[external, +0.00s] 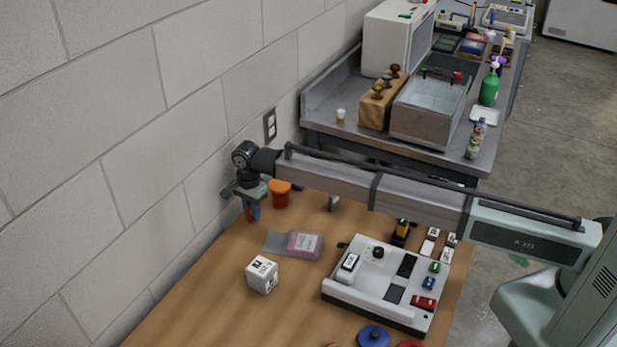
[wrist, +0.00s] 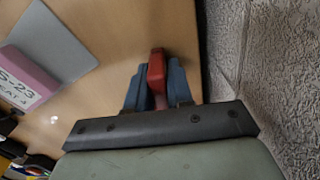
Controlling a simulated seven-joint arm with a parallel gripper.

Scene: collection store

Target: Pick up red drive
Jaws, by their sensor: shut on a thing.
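My gripper (external: 252,212) is at the back left of the wooden table, close to the block wall. Its blue fingers are shut on a red drive (wrist: 156,68), which sticks out past the fingertips in the wrist view. In the external view only a sliver of red shows beside the blue fingers. Whether the held drive touches the table is hard to tell. Another small red piece (external: 423,302) lies on the white console at the right.
An orange-red jar (external: 280,193) stands just right of my gripper. A pink labelled box (external: 305,245), a grey sheet (external: 275,242) and a white cube (external: 262,274) lie nearer. The white console (external: 352,297) fills the table's right part. The wall is close on the left.

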